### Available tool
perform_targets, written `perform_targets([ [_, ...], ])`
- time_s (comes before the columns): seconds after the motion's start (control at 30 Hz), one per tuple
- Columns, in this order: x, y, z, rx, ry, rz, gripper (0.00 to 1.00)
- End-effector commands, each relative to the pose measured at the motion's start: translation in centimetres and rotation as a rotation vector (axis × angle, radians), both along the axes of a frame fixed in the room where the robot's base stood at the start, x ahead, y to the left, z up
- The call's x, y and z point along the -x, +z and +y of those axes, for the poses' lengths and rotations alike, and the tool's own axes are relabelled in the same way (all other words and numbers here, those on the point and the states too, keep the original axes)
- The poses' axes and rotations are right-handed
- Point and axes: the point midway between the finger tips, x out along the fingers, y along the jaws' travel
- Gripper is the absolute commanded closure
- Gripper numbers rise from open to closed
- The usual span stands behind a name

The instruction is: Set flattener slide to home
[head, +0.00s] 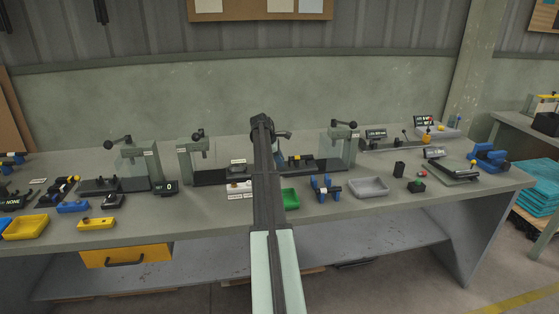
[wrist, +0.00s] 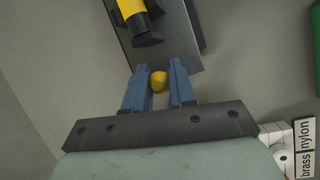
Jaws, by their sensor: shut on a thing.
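In the wrist view the two blue fingers of my gripper (wrist: 158,88) are shut on a small yellow knob (wrist: 158,80), one finger on each side of it. Just beyond the knob is a dark plate (wrist: 180,42) with a yellow and black part (wrist: 135,15) on it. In the head view my arm hides the gripper and the knob. To the right of the arm a dark station base (head: 325,165) shows, with a small yellow part (head: 300,158) on top. I cannot read a flattener or home label.
A green tray (head: 291,199) lies right of my arm and also shows in the wrist view (wrist: 317,45). White "brass" and "nylon" labels (wrist: 305,150) are near the gripper. A blue fixture (head: 324,188) and a grey tray (head: 369,187) stand farther right. Lever presses (head: 340,143) stand behind.

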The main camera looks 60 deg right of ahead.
Motion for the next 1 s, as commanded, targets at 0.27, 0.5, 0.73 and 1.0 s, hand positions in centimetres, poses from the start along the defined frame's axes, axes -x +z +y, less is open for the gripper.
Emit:
perform_targets([
  [0.27,0.0,0.0,0.0,0.0,0.0,0.0,1.0],
  [0.5,0.0,0.0,0.0,0.0,0.0,0.0,1.0],
  [0.73,1.8,0.0,-1.9,0.0,-0.002,0.001,1.0],
  [1.0,6.9,0.0,-7.0,0.0,-0.003,-0.001,1.0],
])
